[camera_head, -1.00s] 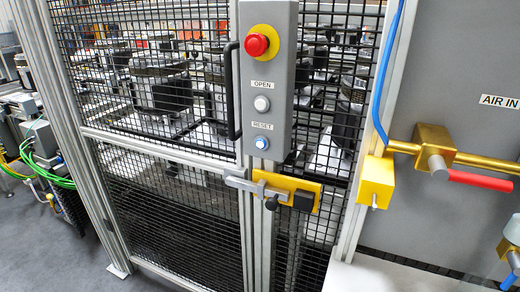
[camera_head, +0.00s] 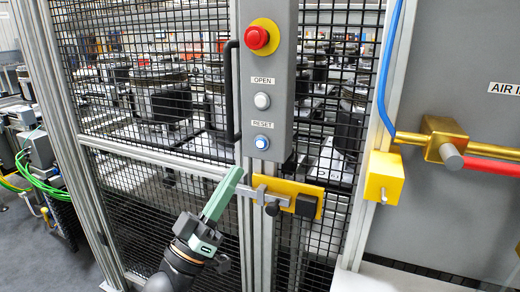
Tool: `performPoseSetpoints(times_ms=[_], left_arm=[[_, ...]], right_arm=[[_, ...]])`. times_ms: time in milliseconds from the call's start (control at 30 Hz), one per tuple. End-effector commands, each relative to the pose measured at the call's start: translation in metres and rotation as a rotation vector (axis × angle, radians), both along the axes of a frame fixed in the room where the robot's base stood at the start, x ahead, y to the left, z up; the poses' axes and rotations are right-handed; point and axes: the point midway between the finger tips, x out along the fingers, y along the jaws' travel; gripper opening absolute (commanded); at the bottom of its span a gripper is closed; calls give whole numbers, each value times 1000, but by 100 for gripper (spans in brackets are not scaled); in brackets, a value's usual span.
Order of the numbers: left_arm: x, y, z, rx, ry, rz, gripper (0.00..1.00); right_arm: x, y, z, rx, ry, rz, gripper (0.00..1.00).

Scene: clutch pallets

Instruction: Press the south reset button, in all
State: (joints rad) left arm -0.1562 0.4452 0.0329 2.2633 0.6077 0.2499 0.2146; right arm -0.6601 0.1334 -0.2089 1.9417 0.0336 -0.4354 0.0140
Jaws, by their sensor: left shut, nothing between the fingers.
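The reset button (camera_head: 262,142) is a small round blue-lit button under a RESET label, low on the grey control box (camera_head: 280,113). Above it are a white OPEN button (camera_head: 262,101) and a red emergency stop (camera_head: 256,38) on a yellow disc. My left gripper (camera_head: 232,175) is shut and empty, with green fingers. Its tips point up and right and show below and to the left of the reset button, apart from it in the picture. My right gripper is not in view.
A yellow latch (camera_head: 300,194) with a metal bolt lies just right of my fingertips. A black door handle (camera_head: 229,90) runs left of the control box. Mesh fence surrounds it. A brass valve and red-handled pipe (camera_head: 485,164) are at the right.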

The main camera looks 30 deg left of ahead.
Motion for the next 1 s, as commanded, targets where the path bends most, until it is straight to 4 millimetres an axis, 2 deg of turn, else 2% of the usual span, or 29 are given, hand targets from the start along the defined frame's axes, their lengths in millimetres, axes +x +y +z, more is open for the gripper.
performPoseSetpoints(times_ms=[133,567,1000], left_arm=[[-3,1,7,-10,-24,-7,0],[4,1,6,-9,-23,-6,0],[62,5,6,-8,-23,-5,0]], right_arm=[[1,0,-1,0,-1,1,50],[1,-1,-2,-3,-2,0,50],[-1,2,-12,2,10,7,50]])
